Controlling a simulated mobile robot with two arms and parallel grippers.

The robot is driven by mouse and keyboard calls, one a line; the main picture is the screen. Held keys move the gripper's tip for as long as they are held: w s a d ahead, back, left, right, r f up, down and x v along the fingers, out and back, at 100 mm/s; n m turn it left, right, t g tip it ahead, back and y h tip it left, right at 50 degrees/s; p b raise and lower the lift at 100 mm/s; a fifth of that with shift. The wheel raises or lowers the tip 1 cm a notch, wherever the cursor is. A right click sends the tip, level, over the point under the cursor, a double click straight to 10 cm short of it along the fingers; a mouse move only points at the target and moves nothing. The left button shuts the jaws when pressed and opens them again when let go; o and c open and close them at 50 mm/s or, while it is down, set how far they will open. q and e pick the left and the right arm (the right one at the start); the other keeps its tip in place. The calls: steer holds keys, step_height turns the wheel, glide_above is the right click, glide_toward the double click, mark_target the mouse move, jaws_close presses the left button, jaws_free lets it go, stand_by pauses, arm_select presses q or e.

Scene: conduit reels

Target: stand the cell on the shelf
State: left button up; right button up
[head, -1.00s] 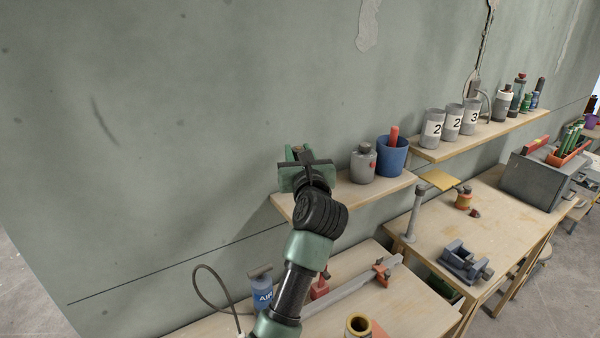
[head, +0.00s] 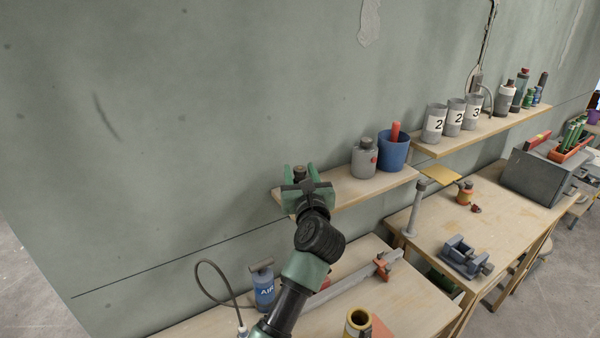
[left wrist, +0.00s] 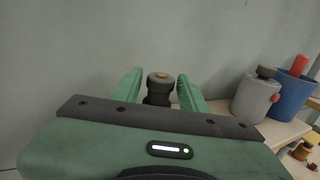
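The cell is a dark cylinder with a brass-coloured top. In the left wrist view, the cell (left wrist: 159,88) stands upright between the two green fingers, with a gap on each side. In the head view, the cell's top (head: 299,171) shows between the fingertips, over the left end of the small wooden shelf (head: 345,193). My left gripper (head: 299,174) is open around it; its fingers also show in the left wrist view (left wrist: 158,88). The cell's base is hidden behind the gripper, so its contact with the shelf cannot be seen. My right gripper is not in view.
A grey canister (head: 364,160) and a blue cup (head: 393,152) with a red item stand to the right on the same shelf. A higher shelf (head: 480,133) holds numbered tins and bottles. A blue air bottle (head: 264,288) stands on the bench below. The wall is close behind.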

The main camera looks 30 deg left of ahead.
mark_target(301, 175)
arm_select(q)
steer(key=shift+r, duration=0.2)
steer(key=b+v, duration=0.2)
steer(key=v, duration=0.5)
steer(key=shift+f, duration=0.1)
steer(key=shift+s+d+b, duration=0.2)
steer(key=shift+b, duration=0.1)
